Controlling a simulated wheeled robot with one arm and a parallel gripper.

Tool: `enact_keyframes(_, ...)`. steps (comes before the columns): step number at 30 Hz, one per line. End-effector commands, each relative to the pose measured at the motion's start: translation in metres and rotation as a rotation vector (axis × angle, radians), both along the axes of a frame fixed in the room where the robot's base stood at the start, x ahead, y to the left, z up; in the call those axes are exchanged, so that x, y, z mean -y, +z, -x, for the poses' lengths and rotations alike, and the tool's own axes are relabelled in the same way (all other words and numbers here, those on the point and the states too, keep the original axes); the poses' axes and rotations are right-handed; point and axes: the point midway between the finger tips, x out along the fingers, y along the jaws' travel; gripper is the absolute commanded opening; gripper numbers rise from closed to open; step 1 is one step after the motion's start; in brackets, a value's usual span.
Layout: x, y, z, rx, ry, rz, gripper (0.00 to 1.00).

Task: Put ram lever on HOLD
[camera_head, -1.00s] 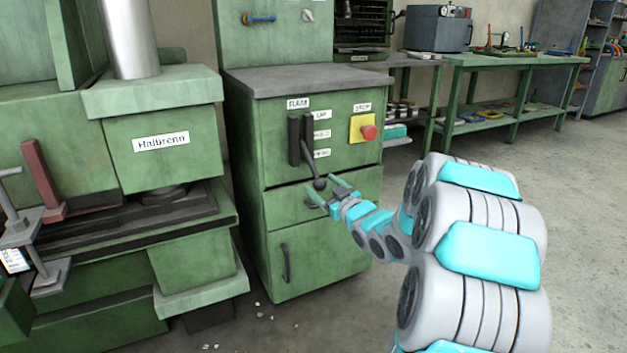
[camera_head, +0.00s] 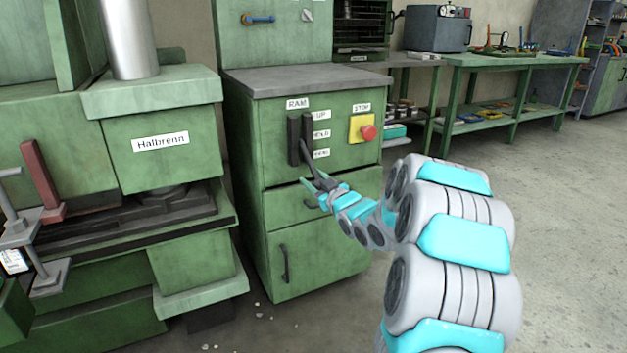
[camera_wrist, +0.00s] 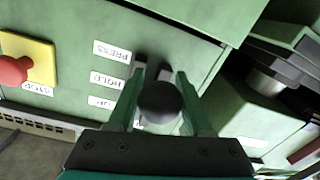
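The ram lever (camera_head: 309,159) is a dark rod with a ball knob on the green cabinet's front, under a RAM label (camera_head: 297,103). It angles down from its dark slot past the lower label; its exact notch is hard to tell. Labels UP (camera_head: 320,114), HOLD (camera_head: 321,134) and PRESS (camera_head: 321,153) run top to bottom beside the slot. My gripper (camera_head: 315,180) is at the lever's lower end. In the wrist view the black knob (camera_wrist: 160,102) sits between my two green fingers, which stand apart around it, with a gap on the right. The head view mostly hides the knob.
A red STOP button (camera_head: 368,132) on a yellow plate is right of the lever. A drawer (camera_head: 290,207) and a door with a handle lie below. The green Halbrenn press (camera_head: 160,142) stands left. Open floor lies right.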

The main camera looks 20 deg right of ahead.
Motion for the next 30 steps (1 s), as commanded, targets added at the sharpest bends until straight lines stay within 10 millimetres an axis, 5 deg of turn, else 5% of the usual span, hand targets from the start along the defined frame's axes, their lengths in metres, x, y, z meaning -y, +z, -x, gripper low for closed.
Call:
enact_keyframes(12,-0.0003,-0.0002,0.0000,0.000,0.001,0.000,0.00)
enact_keyframes(30,-0.0004,-0.0004,0.0000,-0.001,0.001,0.000,0.00)
